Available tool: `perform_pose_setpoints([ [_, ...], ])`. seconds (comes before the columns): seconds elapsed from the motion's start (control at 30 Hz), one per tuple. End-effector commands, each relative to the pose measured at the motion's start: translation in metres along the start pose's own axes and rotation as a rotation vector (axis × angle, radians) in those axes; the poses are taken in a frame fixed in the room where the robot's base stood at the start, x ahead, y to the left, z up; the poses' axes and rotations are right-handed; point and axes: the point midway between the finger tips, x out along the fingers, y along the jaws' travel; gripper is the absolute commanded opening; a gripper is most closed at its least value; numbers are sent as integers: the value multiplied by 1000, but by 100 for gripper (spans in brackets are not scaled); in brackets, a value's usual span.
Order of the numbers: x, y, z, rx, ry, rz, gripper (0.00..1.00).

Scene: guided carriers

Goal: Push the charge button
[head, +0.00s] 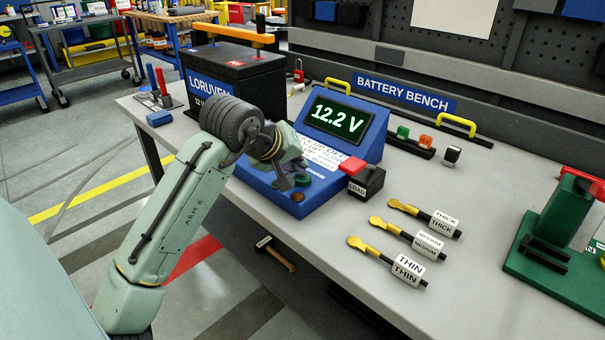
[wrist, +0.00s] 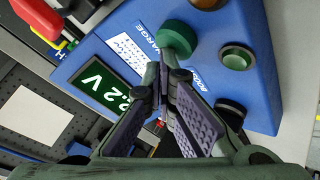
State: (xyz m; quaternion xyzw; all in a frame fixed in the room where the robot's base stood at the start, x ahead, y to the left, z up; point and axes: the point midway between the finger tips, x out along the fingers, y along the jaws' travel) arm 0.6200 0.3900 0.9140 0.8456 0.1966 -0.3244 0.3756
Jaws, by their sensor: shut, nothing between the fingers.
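The blue charger (head: 345,158) stands on the bench, its screen reading 12.2 V. In the wrist view, a round green button (wrist: 177,38) sits on the charger panel beside the word CHARGE. A second, ringed green button (wrist: 237,58) is nearby, beside a partly hidden label. My gripper (head: 284,183) is shut and empty, low over the charger's front panel. In the wrist view my fingertips (wrist: 167,70) are close to the CHARGE button, just below it in the picture. I cannot tell whether they touch anything. My fingers hide part of the panel.
A large black battery (head: 236,72) stands behind my arm. A red-topped LOAD block (head: 364,180) is right of the charger. A green fixture (head: 560,225) stands at the far right.

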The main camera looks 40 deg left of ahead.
Motion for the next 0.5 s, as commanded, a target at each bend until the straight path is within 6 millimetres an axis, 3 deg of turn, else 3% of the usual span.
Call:
perform_pose_setpoints([
  [0.5, 8, -5, 6, 0, -7, -3, 0],
])
